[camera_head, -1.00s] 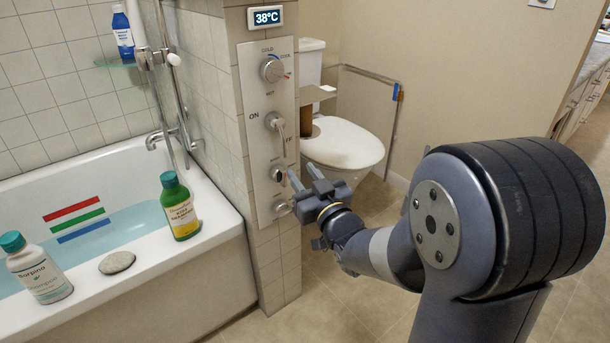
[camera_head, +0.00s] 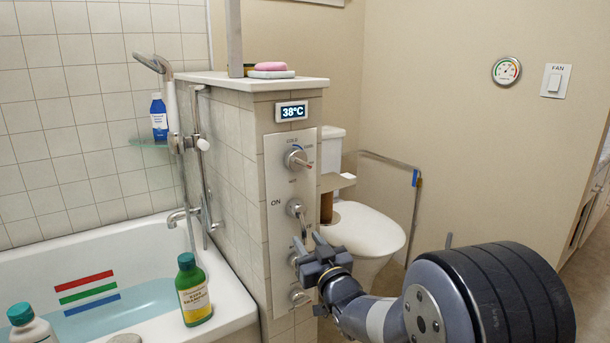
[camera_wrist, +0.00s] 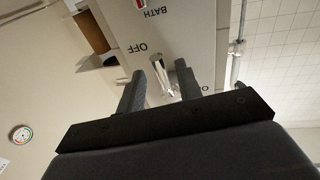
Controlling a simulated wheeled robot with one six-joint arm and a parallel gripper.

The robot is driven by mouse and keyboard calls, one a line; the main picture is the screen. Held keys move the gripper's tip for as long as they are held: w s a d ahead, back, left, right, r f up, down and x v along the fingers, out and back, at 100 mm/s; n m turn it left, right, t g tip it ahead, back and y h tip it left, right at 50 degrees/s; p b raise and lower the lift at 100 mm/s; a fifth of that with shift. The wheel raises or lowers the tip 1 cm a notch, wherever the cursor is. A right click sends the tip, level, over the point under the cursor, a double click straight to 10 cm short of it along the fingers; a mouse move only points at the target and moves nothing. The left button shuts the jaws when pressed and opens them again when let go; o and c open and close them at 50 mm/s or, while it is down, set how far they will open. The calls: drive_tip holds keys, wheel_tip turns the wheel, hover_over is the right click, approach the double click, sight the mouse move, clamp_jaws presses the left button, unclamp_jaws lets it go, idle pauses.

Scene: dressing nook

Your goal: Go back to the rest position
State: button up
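My gripper (camera_head: 309,244) is in front of the lower part of the grey control panel (camera_head: 277,215) on the tiled pillar. In the wrist view, the two dark fingers of my gripper (camera_wrist: 160,85) stand apart, with a chrome lever (camera_wrist: 162,74) showing in the gap between them. The fingers look clear of the lever; I cannot tell its exact distance. In the head view, a lever knob (camera_head: 295,207) beside the ON label points down, just above the fingertips. My gripper partly hides a lower knob.
The bathtub (camera_head: 237,299) is at left, with a green bottle (camera_head: 193,290) and a white bottle (camera_head: 31,327) on its rim. A toilet (camera_head: 365,229) and grab rail (camera_head: 415,210) stand behind my arm. A display (camera_head: 291,112) reads 38°C. Open floor shows little.

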drive_tip(key=x, duration=0.2)
drive_tip(key=shift+w+a, duration=0.15)
drive_tip(key=shift+w, duration=0.25)
drive_tip(key=shift+r, duration=0.15)
drive_tip(key=shift+s, duration=0.15)
